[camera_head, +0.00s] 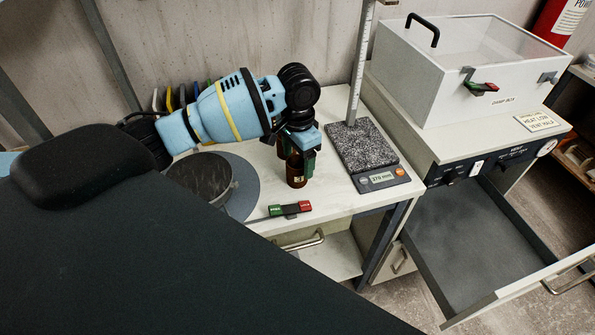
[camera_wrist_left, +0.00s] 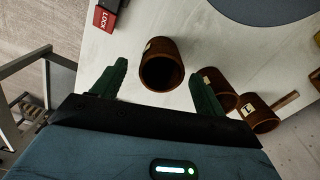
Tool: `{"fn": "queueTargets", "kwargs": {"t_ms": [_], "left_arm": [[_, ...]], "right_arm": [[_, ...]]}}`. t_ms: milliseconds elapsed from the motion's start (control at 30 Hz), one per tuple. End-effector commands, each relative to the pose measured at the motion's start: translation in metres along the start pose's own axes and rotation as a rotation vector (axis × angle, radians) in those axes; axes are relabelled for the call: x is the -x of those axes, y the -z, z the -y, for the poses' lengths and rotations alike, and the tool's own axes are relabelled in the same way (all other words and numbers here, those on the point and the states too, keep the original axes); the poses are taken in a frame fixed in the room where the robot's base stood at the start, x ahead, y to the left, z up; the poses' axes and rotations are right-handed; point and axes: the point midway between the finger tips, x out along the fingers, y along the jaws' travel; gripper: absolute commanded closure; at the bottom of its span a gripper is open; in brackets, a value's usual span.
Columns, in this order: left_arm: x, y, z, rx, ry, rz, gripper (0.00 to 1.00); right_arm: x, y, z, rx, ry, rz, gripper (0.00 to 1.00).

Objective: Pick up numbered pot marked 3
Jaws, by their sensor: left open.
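A brown pot (camera_head: 296,174) with a small pale label stands upright on the white table; I cannot read its number surely. My left gripper (camera_head: 298,152) is just above and behind it, pointing down, with green fingers. In the left wrist view the open gripper (camera_wrist_left: 158,70) has one finger on each side of a brown pot (camera_wrist_left: 163,72), with gaps on both sides. Two more labelled brown pots, a middle one (camera_wrist_left: 228,95) and an outer one (camera_wrist_left: 262,122), stand right of it in that view. My right gripper is not in view.
A red-and-green lock slider (camera_head: 290,209) is at the table's front edge. A round turntable (camera_head: 243,190) is to the left and a scale with a dark stone plate (camera_head: 362,148) to the right. A white clear-lidded box (camera_head: 450,75) stands above an open drawer (camera_head: 465,255).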

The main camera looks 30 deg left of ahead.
Motion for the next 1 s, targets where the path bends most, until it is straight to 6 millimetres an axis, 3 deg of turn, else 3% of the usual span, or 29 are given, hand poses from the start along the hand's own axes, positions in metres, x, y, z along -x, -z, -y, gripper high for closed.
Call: {"fn": "queueTargets", "kwargs": {"t_ms": [167,500,800,1000], "left_arm": [[-0.005,0.0,0.0,0.0,0.001,0.0,0.27],[-0.048,-0.002,0.001,0.0,0.001,0.001,0.27],[-0.052,-0.002,0.001,-0.001,0.002,-0.002,0.27],[-0.052,-0.002,0.001,-0.001,0.002,-0.002,0.51]], "right_arm": [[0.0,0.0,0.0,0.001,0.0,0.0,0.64],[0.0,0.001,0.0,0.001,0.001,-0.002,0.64],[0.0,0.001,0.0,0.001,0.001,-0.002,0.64],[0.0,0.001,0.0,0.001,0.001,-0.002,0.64]]}}
